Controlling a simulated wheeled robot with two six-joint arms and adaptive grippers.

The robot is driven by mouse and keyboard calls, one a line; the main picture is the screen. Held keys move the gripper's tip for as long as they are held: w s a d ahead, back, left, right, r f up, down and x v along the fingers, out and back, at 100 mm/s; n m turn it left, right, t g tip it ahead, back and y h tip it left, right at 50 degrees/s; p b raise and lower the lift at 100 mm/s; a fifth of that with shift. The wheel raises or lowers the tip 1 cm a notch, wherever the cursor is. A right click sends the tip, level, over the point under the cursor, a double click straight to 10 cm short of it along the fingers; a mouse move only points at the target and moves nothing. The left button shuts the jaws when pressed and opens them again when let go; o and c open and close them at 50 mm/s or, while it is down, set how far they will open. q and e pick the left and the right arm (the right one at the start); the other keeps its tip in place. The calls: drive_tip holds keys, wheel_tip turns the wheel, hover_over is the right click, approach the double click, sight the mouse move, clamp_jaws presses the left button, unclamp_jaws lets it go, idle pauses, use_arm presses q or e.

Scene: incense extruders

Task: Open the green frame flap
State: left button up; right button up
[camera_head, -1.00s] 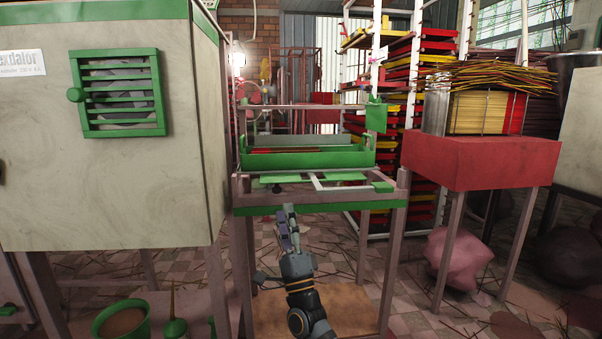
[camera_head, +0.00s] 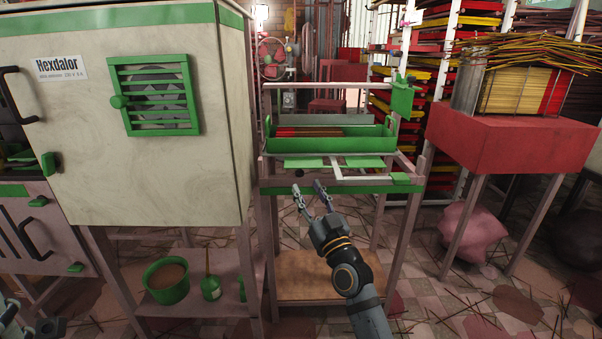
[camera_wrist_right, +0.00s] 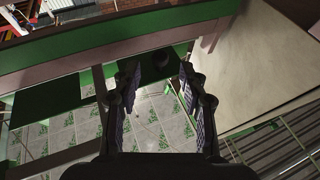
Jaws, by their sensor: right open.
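A pink-brown stand carries a green tray, with two flat green flap pieces (camera_head: 304,163) (camera_head: 357,162) and a white frame (camera_head: 335,170) at its front. Which piece is the green frame flap is not clear. My right gripper (camera_head: 307,187) is open and empty, just below and in front of the stand's green front rail (camera_head: 345,190). In the right wrist view, its spread fingers (camera_wrist_right: 160,88) have the rail (camera_wrist_right: 120,38) beyond them and dark green panels around. Part of my left gripper (camera_head: 45,328) shows at the bottom left corner; its jaws are unclear.
A cream cabinet (camera_head: 85,190) with a green louvred vent (camera_head: 154,95) stands close on the left. A red table (camera_head: 510,140) with incense sticks stands right.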

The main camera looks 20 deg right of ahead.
sight(300, 175)
drive_tip(key=x, duration=0.6)
drive_tip(key=shift+w+r, duration=0.1)
drive_tip(key=shift+w, duration=0.1)
